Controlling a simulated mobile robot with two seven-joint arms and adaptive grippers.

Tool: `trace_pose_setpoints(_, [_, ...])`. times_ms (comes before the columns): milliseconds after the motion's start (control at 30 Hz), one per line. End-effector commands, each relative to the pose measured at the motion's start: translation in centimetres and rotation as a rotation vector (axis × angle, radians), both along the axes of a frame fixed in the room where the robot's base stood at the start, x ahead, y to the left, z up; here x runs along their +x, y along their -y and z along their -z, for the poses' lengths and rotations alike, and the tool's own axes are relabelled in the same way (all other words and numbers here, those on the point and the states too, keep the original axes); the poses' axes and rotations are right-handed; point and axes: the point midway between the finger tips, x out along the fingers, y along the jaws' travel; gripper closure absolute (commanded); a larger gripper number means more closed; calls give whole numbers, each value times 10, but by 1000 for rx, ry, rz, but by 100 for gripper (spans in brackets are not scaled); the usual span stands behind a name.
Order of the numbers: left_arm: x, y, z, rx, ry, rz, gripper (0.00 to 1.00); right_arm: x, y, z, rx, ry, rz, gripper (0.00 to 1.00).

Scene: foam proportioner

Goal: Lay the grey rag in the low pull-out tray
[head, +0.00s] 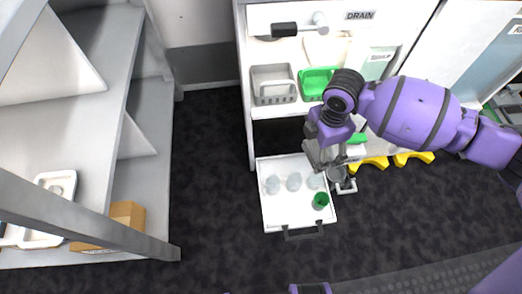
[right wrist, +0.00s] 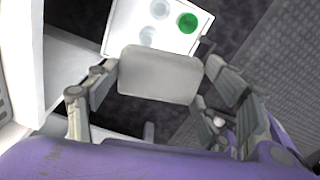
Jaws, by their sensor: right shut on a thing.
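The grey rag (right wrist: 158,76) is a flat, pale grey rounded rectangle between the fingers of my right gripper in the right wrist view. My right gripper (head: 331,165) is shut on it, above the back right edge of the low pull-out tray. The white tray (head: 283,218) is pulled out over the floor, with a dark handle at its front; part of it also shows in the right wrist view (right wrist: 118,38). In the head view the gripper and arm largely hide the rag. My left gripper is not in view.
Several pale round pieces (head: 294,182) and a green-topped one (head: 320,201) stand in the tray. A grey basket (head: 273,84) and a green basket (head: 317,82) sit on the shelf above. Yellow pieces (head: 413,158) lie at the right. Dark floor left of the tray is clear.

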Motion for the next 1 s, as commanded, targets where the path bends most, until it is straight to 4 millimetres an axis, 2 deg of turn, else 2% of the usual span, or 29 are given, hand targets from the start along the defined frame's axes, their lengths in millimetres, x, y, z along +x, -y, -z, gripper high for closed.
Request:
trace_pose_setpoints(33, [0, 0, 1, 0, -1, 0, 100, -8, 7, 22, -1, -11, -100, 50])
trace_pose_setpoints(100, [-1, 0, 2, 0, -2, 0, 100, -14, 15, 47, 0, -12, -262, 50])
trace_pose_setpoints(400, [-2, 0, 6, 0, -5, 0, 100, -55, 52, 144, 2, -9, -944, 50])
trace_pose_setpoints(533, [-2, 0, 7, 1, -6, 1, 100, -72, 64, 171, 4, -6, -1164, 50])
trace_pose_setpoints(667, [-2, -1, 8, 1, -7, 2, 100, -82, 71, 186, 2, -4, -1300, 50])
trace_pose_setpoints(767, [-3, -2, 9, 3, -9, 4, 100, -84, 69, 193, 2, -1, -1348, 50])
trace_pose_setpoints(833, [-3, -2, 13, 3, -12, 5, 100, -83, 59, 199, 5, 1, -1361, 50])
trace_pose_setpoints(1000, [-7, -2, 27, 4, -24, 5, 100, -74, 20, 218, 8, 3, -1362, 50])
